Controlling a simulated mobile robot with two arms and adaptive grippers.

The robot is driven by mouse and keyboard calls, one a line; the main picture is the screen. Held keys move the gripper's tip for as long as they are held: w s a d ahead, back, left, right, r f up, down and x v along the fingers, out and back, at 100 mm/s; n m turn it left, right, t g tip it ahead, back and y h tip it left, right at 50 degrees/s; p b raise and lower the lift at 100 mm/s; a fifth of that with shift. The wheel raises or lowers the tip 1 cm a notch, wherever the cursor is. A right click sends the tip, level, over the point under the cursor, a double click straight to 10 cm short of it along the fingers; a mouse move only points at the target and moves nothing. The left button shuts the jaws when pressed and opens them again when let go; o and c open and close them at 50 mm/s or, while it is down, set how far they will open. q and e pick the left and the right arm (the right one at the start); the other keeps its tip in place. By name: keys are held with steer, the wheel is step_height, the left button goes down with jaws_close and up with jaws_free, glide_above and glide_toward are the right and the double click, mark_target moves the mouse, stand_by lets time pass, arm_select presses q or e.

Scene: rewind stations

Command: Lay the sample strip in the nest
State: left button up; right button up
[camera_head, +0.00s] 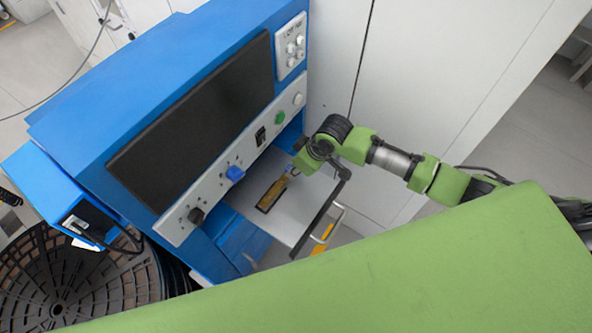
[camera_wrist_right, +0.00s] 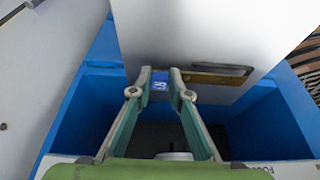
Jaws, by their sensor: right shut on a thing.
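My right gripper (camera_head: 289,172) is over the pale tray at the front of the blue machine. In the right wrist view its fingertips (camera_wrist_right: 160,78) are shut on a small blue piece with white marks (camera_wrist_right: 160,84), which looks like the labelled end of the sample strip. A gold-brown strip-like surface (camera_wrist_right: 215,79) shows just right of the fingertips. The dark-rimmed nest (camera_head: 261,208) lies on the tray, with gold-brown inside its outline. I cannot tell whether the strip touches the nest. My left gripper is not in view.
The tray (camera_head: 308,200) sticks out below the machine's knob panel (camera_head: 235,174). A dark bar and handle run along its right edge. The blue machine (camera_head: 130,85) with a black screen stands behind. A large dark reel (camera_head: 70,285) is at lower left.

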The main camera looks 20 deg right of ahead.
steer(key=shift+f, duration=0.55)
steer(key=o, duration=1)
steer(key=shift+f, duration=0.15)
steer(key=shift+c, duration=0.2)
steer(key=v, duration=1.2)
steer(key=shift+p, duration=0.45)
steer(key=shift+s, duration=0.1)
